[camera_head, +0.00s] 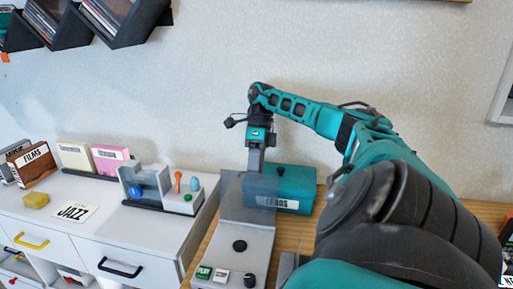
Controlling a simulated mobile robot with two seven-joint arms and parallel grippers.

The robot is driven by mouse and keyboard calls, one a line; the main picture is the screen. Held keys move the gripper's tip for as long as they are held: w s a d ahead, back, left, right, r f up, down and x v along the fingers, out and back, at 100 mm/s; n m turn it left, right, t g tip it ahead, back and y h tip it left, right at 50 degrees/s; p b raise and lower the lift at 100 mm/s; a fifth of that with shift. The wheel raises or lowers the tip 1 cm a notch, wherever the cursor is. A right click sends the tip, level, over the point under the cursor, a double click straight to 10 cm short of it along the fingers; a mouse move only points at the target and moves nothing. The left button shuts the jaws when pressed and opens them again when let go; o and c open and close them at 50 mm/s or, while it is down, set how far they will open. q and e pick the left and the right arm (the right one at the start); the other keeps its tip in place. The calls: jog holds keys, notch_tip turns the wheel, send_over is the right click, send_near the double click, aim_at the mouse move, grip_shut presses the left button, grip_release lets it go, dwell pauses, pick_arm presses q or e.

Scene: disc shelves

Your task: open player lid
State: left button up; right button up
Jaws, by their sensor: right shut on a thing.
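The grey player (258,243) stands on the wooden top, with a dark round spindle on its deck and buttons at its front, one green and marked PLAY (203,272). A smoky see-through lid (262,187) stands raised at the player's back, in front of a teal box. My right gripper (255,163) points down at the upper edge of the lid and is shut on it; the exact contact is small and hard to see. My left gripper is out of view.
A white cabinet (150,237) to the left bears disc holders, a JAZZ card (75,212) and a yellow block (36,200). Dark disc shelves (130,25) hang on the wall.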

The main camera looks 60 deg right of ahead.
jog(key=p+v, duration=0.2)
jog(key=v, duration=0.4)
jog(key=shift+r, duration=0.15)
dwell(0.7)
